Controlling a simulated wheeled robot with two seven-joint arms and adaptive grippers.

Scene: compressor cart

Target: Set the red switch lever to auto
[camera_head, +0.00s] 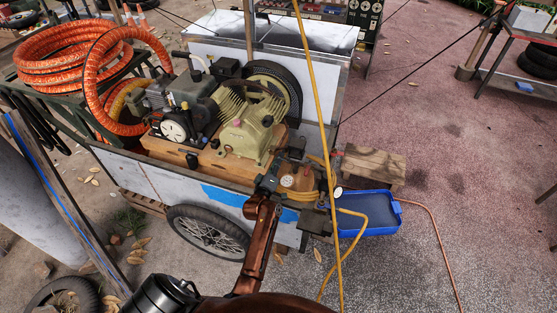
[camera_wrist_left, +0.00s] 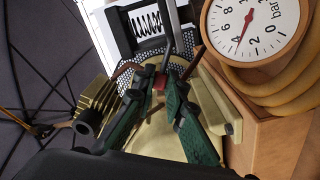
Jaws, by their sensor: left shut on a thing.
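The red switch lever (camera_wrist_left: 159,82) shows in the left wrist view as a small red piece between the green fingertips. My left gripper (camera_wrist_left: 168,84) is shut on it. Most of the lever is hidden by the fingers, and I cannot read any switch marking. In the head view my left gripper (camera_head: 270,182) is at the front right end of the compressor cart (camera_head: 150,180), beside a round pressure gauge (camera_head: 287,181). The lever cannot be made out there. My right gripper is not in view.
The gauge (camera_wrist_left: 258,25) is close to the right of my fingers in the wrist view. A yellow hose (camera_head: 318,90) crosses in front of the cart. A blue tray (camera_head: 370,222) and a wooden block (camera_head: 372,165) are to the right. Orange hose coils (camera_head: 65,55) are at the left.

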